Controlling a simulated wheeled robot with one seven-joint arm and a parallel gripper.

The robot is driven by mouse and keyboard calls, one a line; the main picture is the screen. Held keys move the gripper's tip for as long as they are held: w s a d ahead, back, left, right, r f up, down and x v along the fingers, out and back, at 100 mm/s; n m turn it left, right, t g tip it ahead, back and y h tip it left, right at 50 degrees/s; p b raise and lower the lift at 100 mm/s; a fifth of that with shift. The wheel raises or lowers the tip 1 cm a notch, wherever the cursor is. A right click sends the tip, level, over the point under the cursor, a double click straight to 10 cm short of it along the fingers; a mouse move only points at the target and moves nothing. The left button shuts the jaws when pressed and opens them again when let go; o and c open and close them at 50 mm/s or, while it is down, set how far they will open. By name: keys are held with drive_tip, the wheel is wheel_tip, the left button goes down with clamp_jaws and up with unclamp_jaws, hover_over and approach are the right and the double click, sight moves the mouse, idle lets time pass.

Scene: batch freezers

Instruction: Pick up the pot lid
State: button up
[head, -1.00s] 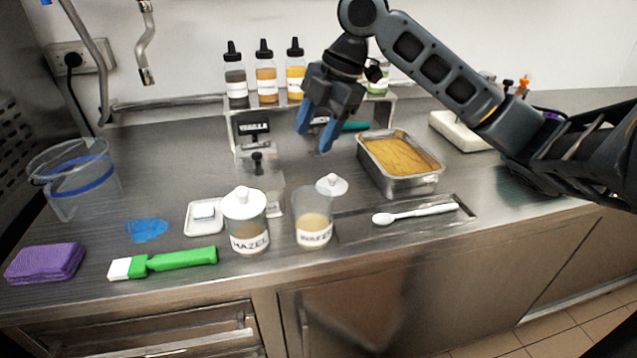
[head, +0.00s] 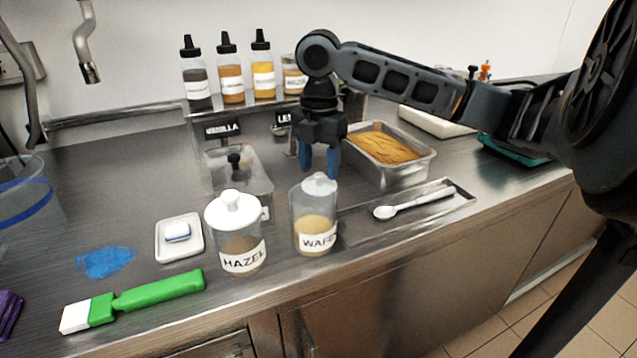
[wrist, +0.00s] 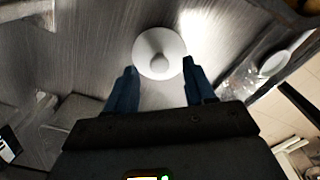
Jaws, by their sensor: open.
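My gripper (head: 319,166) points down above the lid, open and empty. In the wrist view my gripper (wrist: 160,68) has its blue fingers either side of the lid's near part, with the knob roughly centred between them. I cannot tell the exact height gap.
The lidded HAZEL jar (head: 238,250) stands left of the WAFER jar. A metal pan of yellow food (head: 402,176) is close right of my gripper. A white spoon (head: 415,203) lies in front of it. Sauce bottles (head: 230,85) stand on the back shelf.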

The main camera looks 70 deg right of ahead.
drive_tip(key=shift+f, duration=0.9)
clamp_jaws()
